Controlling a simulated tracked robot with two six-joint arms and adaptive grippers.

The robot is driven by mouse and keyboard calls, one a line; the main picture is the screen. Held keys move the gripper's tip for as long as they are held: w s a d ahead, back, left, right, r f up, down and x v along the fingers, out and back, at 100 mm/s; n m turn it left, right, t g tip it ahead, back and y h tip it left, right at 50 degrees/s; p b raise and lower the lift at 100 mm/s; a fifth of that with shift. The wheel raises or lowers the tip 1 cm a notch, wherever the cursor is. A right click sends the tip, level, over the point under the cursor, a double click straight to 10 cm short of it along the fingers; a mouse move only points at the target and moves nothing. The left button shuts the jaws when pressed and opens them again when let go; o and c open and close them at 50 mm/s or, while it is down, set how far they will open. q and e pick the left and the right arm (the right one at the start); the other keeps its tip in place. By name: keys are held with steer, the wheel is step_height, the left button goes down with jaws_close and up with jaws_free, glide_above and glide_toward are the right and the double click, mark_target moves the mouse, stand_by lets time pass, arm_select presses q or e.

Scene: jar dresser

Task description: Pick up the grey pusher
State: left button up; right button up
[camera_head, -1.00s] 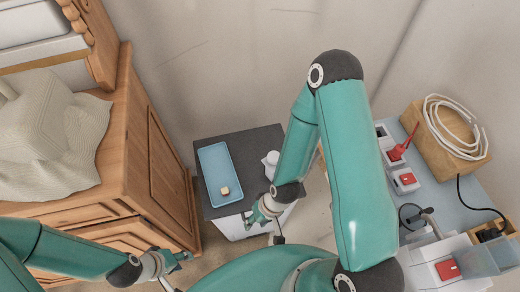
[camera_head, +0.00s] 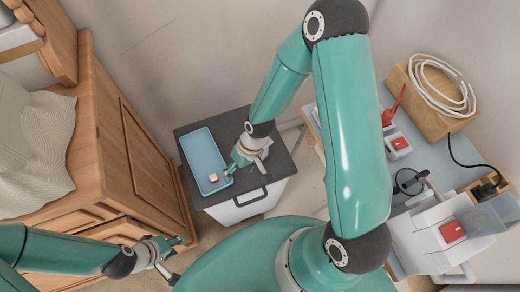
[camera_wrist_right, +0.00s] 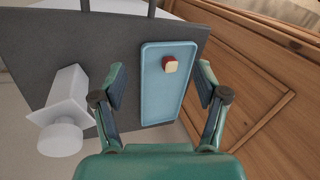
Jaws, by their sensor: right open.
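The grey pusher (camera_wrist_right: 68,98), a pale block with a flange and a round knob, is on the dark cabinet top (camera_wrist_right: 55,45) at the left of the right wrist view. In the head view my right gripper (camera_head: 235,166) is over the cabinet top beside the blue tray. My left gripper (camera_head: 178,256) is open and empty near the wooden dresser.
A blue tray (camera_head: 202,150) holds a small red and cream cube (camera_wrist_right: 169,64). The wooden dresser (camera_head: 135,150) stands left of the cabinet. A blue-grey bench (camera_head: 430,160) with red-switched boxes and a coiled white cable (camera_head: 440,85) is at the right.

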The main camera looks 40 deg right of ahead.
steer(key=w+d+r+n+h+b, duration=0.2)
steer(key=w+d+r+h+b, duration=0.4)
steer(key=d+r, duration=0.5)
steer(key=f, duration=0.4)
steer(key=f+y+p, duration=0.1)
steer(key=f, duration=0.2)
steer(key=d+f+y, duration=0.1)
steer(key=f, duration=0.3)
steer(key=shift+w+f, duration=0.3)
steer(key=shift+f, duration=0.05)
steer(key=shift+d+f+p, duration=0.2)
steer(key=shift+f+p, duration=0.3)
steer(key=shift+f, duration=2.25)
arm_select(q)
step_height(320, 180, down, 5)
steer(key=shift+f, duration=0.2)
arm_select(e)
steer(key=c, duration=0.9)
steer(key=shift+o, duration=0.2)
steer(key=shift+r, duration=0.1)
